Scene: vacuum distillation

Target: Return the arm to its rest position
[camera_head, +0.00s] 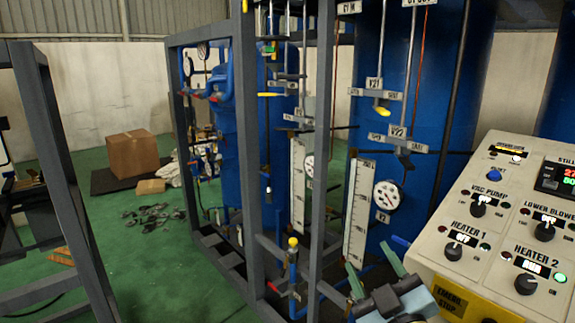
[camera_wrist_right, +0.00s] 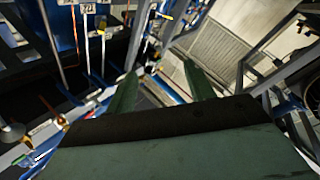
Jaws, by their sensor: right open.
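My right gripper (camera_head: 374,268) is at the bottom of the head view, in front of the grey frame and left of the control panel. Its two green fingers are spread apart with nothing between them. In the right wrist view the gripper (camera_wrist_right: 160,88) also shows open and empty, its fingers pointing toward the frame and the wall. My left gripper is not in the head view.
The beige control panel (camera_head: 477,245) with knobs stands close at the right. The grey metal frame (camera_head: 248,150) holds blue tanks (camera_head: 367,70), valves and gauges (camera_head: 387,196). A cardboard box (camera_head: 131,148) sits at the back left. Green floor (camera_head: 150,255) is open at left.

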